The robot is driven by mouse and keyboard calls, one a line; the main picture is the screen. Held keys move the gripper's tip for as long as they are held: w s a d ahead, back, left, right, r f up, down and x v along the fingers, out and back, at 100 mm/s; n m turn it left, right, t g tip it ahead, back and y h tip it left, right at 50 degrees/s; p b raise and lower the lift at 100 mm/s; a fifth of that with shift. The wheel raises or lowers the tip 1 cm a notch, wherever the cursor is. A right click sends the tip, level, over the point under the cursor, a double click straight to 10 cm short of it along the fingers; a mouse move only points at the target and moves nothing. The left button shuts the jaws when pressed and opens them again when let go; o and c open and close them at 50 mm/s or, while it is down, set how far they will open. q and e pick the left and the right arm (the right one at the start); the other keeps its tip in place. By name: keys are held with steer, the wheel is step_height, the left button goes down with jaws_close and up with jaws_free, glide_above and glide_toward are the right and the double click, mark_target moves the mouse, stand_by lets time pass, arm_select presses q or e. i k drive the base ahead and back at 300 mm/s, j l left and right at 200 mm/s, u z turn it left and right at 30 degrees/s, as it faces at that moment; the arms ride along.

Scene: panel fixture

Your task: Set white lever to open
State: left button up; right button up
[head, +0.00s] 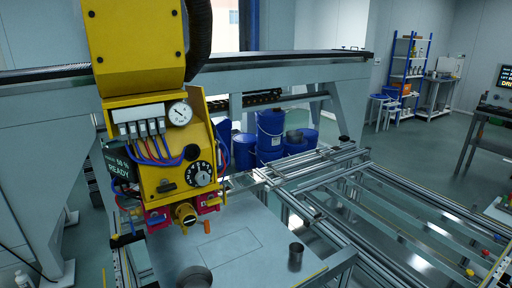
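A yellow panel fixture (150,182) hangs in the left half of the head view. Near its top is a row of several pale, whitish block-like pieces (142,129), with red and blue tubes or wires running down from them. I cannot tell whether one of these is the white lever, nor its setting. A round white gauge (180,113) sits to the right of the row. A black dial (200,173) with white marks is lower right. A dark display (120,164) on the left reads "READY". Neither of my grippers is in view.
Below the panel is a grey table plate (225,247) carrying a dark metal cup (296,256) and a round dark dish (194,277). A metal rail frame (345,190) fills the right. Blue drums (270,130) stand behind. Open floor (440,165) lies at the far right.

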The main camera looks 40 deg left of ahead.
mark_target(219, 153)
steer(key=i+l+u, duration=0.1)
steer(key=u, duration=0.3)
steer(key=i+l+u, duration=0.2)
steer(key=u, duration=0.25)
steer(key=i+l+u, duration=0.25)
steer(key=u, duration=0.15)
steer(key=i+l+u, duration=0.1)
steer(key=l+u, duration=0.15)
steer(key=u, duration=0.2)
steer(key=l+u, duration=0.4)
steer(key=i+l+u, duration=0.1)
steer(key=l+u, duration=0.55)
steer(key=i+l, duration=0.05)
steer(key=l, duration=0.05)
